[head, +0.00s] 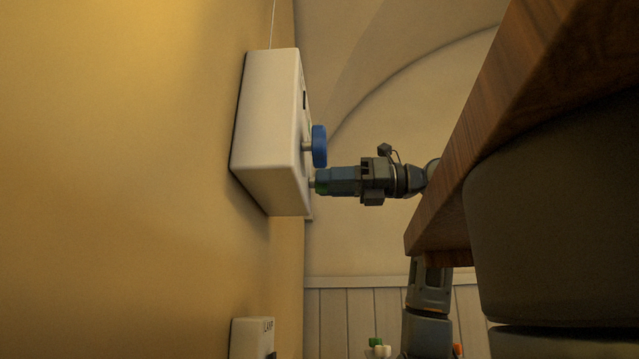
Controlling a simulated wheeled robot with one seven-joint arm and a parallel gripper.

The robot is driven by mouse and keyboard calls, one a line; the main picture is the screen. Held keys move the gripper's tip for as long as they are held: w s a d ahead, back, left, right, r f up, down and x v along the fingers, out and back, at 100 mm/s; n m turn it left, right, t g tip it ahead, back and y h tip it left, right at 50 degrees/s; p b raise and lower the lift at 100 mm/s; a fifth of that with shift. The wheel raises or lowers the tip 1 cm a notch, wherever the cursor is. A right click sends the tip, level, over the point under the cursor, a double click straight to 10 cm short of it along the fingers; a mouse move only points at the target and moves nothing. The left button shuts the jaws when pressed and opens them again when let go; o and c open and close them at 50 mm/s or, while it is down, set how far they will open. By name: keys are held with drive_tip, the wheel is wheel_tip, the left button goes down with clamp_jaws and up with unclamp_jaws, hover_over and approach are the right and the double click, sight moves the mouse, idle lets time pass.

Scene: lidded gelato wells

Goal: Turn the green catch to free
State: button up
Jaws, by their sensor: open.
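A white box (270,130) is mounted on the yellow wall, with a round blue knob (319,147) standing out from its right-hand face. Just below the knob, a small green part (322,188), which looks like the green catch, shows at the end of a short stem. My gripper (323,180) reaches in level from the right, its fingertips at the green part and hiding most of it. The jaws are open around or beside it; I cannot tell which, nor whether they touch. The catch's turned position cannot be read from this side.
A smaller white box marked LAMP (252,338) sits low on the wall. Several small items, one with a green top (375,342), show at the bottom. The blue knob is close above my fingers.

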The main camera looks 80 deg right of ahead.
drive_tip(key=s, duration=0.6)
drive_tip(key=shift+d, duration=0.25)
drive_tip(key=s, duration=0.7)
drive_tip(key=shift+s+d, duration=0.35)
drive_tip(key=shift+s, duration=0.05)
